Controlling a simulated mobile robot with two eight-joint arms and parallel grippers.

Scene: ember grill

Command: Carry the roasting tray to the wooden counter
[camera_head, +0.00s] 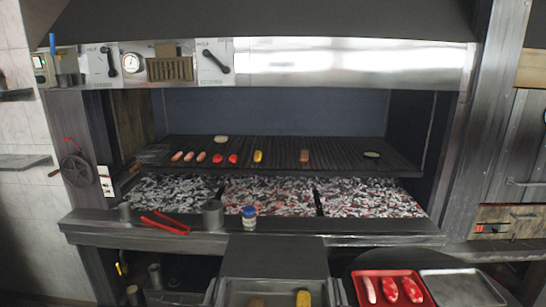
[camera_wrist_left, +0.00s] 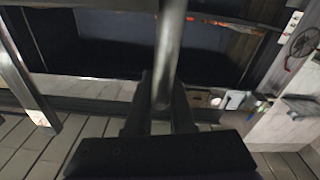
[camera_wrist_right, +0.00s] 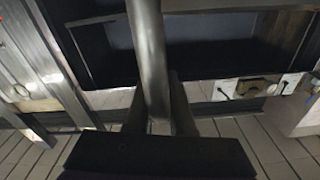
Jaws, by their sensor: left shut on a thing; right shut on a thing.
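The roasting tray (camera_head: 275,284) is a grey metal tray at the bottom centre of the head view, cut off by the lower edge. A yellow corn cob (camera_head: 303,298) and a brown piece (camera_head: 256,301) lie in it. In the left wrist view my left gripper (camera_wrist_left: 162,98) is shut on a round metal bar, which looks like a tray handle. In the right wrist view my right gripper (camera_wrist_right: 158,105) is shut on a similar bar. Neither gripper shows clearly in the head view. I cannot make out the wooden counter.
The grill grate (camera_head: 330,155) holds sausages and vegetables above glowing coals (camera_head: 265,195).

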